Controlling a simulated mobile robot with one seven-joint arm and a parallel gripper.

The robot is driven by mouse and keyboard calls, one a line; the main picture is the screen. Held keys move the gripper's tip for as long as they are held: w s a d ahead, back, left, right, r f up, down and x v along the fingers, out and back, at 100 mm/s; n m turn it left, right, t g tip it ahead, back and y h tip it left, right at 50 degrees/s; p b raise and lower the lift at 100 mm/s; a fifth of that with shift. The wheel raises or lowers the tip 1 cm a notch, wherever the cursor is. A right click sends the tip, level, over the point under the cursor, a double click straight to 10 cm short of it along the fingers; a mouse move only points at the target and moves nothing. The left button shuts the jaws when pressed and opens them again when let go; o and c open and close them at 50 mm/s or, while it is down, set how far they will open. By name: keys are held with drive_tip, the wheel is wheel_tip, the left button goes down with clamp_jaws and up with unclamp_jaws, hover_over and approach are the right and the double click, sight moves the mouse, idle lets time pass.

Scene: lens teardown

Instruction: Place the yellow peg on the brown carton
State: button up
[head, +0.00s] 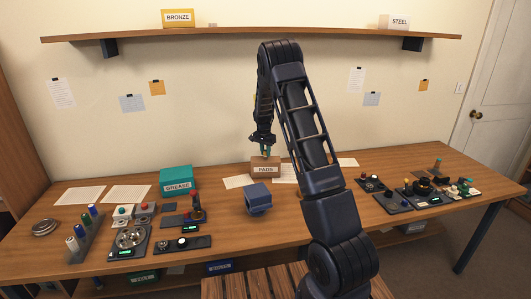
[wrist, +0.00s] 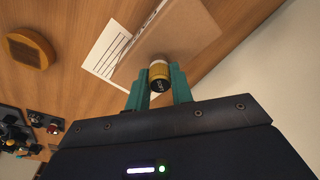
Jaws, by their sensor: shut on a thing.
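The brown carton (head: 265,171), labelled PADS, stands on the wooden table near the wall. In the wrist view its brown top (wrist: 190,38) lies just beyond the fingertips. My gripper (head: 266,150) is right over the carton, pointing down. In the wrist view my gripper's teal fingers (wrist: 158,88) are shut on the yellow peg (wrist: 159,71), which has a dark end facing the camera. The peg is too small to make out in the head view.
A blue block (head: 257,198) stands in front of the carton. A teal GREASE box (head: 176,181) is to its left. Paper sheets (head: 240,182) lie around the carton. Devices crowd both table ends. A round amber thing (wrist: 28,48) shows in the wrist view.

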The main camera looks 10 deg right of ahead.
drive_tip(key=shift+f, duration=0.1)
drive_tip(key=o, duration=0.9)
drive_tip(key=shift+o, duration=0.2)
wheel_tip(320, 180, up, 12)
drive_tip(key=s+a, duration=0.1)
drive_tip(key=s+d+r+n, duration=0.2)
drive_tip(key=s+r, duration=0.9)
drive_tip(key=s+d+r+n+t+y, duration=0.1)
drive_tip(key=s+r, duration=0.2)
drive_tip(key=s, duration=0.4)
drive_tip(key=s+r+n+t, duration=0.1)
drive_tip(key=s+r, duration=0.3)
drive_tip(key=s, duration=0.4)
drive_tip(key=s+f+n+t, duration=0.1)
drive_tip(key=s+n, duration=0.4)
drive_tip(key=s, duration=2.1)
drive_tip(key=shift+s+f+t, duration=0.3)
drive_tip(key=shift+f, duration=0.3)
